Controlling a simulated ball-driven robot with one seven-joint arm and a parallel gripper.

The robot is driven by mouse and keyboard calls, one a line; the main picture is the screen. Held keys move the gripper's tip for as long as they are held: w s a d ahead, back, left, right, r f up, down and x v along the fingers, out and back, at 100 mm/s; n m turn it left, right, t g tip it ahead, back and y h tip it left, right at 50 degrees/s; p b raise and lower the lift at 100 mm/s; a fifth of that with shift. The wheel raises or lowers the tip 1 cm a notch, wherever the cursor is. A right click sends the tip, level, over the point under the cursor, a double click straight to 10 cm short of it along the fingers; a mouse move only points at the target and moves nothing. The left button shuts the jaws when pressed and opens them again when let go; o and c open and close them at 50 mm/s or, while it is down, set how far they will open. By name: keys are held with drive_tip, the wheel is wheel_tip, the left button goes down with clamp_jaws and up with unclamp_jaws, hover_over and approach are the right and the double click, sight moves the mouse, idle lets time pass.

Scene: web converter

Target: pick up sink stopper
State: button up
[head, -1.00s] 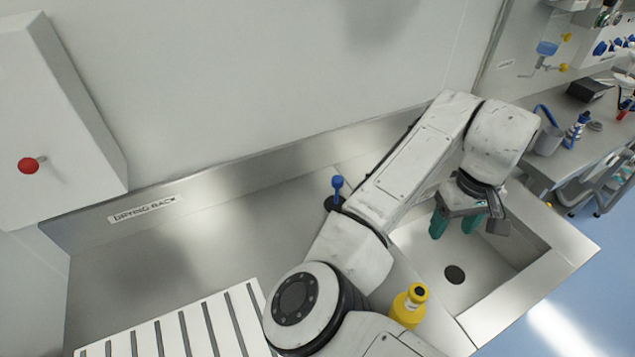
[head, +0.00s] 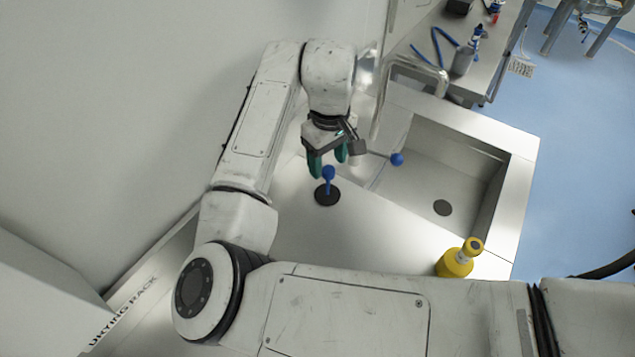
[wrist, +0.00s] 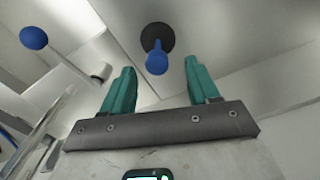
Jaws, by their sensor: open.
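The sink stopper (head: 327,192) is a dark round disc with an upright blue knob handle. It stands on the metal counter left of the sink basin. In the wrist view the stopper (wrist: 157,50) shows beyond the fingertips, roughly midway between them. My gripper (head: 328,168) has green fingers and is open and empty. It is above and just behind the blue knob in the head view, apart from it as far as I can tell. In the wrist view my gripper (wrist: 155,78) shows a clear gap between its two fingers.
A faucet lever with a blue ball (head: 397,159) is close to the right of my gripper. The sink basin (head: 470,155) with a dark drain (head: 442,208) lies to the right. A yellow bottle (head: 457,258) stands on the sink's front edge. A wall rises on the left.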

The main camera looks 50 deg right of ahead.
sight(327, 170)
wheel_tip(327, 170, down, 3)
drive_tip(key=shift+f, duration=0.1)
drive_tip(key=shift+d+f+p, duration=0.2)
drive_tip(key=shift+f+p, duration=0.7)
drive_tip(key=shift+f, duration=1.85)
clamp_jaws()
drive_tip(key=shift+r, duration=0.1)
